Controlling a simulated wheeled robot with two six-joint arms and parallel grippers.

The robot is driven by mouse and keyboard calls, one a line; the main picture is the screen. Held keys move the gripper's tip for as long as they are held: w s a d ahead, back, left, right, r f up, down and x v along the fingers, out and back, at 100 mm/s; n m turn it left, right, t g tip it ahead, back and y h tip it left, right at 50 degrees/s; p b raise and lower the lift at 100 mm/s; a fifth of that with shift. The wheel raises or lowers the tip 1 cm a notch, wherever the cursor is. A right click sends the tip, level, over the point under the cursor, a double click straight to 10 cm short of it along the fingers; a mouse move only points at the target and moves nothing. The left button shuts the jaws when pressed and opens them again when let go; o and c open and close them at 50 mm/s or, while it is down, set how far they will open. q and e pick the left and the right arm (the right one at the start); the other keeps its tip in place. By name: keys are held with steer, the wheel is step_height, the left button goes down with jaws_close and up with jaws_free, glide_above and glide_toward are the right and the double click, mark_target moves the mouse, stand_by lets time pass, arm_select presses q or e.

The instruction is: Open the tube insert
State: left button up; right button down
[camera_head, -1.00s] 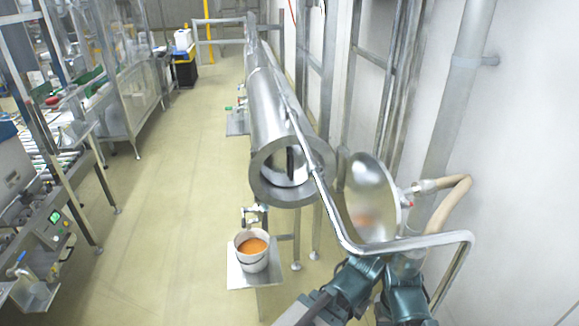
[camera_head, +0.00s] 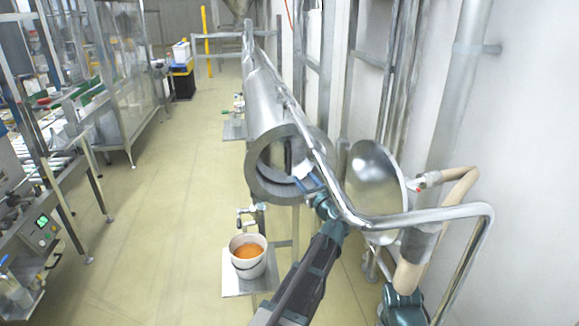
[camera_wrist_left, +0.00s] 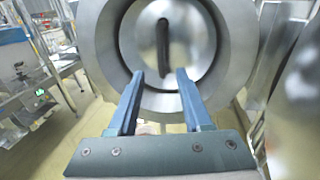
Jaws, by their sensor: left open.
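The large steel tube (camera_head: 268,110) runs away from me, its round mouth facing me. Inside the mouth sits the round metal tube insert (camera_head: 272,156) with a dark upright handle bar (camera_head: 288,156). In the left wrist view the insert (camera_wrist_left: 190,45) fills the tube's opening, and its handle (camera_wrist_left: 162,45) stands upright near the middle. My left gripper (camera_head: 306,182) is open and empty in front of the mouth's lower right. My right gripper's jaws do not show.
A round domed steel door (camera_head: 372,180) hangs open to the right of the mouth. A bent steel rail (camera_head: 430,214) crosses in front of it. A white bucket of orange liquid (camera_head: 247,256) stands on a metal plate below the tube. Open floor lies to the left.

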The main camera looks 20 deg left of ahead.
mark_target(290, 160)
arm_select(q)
steer(key=x, duration=1.4)
steer(key=shift+r, duration=0.2)
jaws_close()
stand_by(1.1)
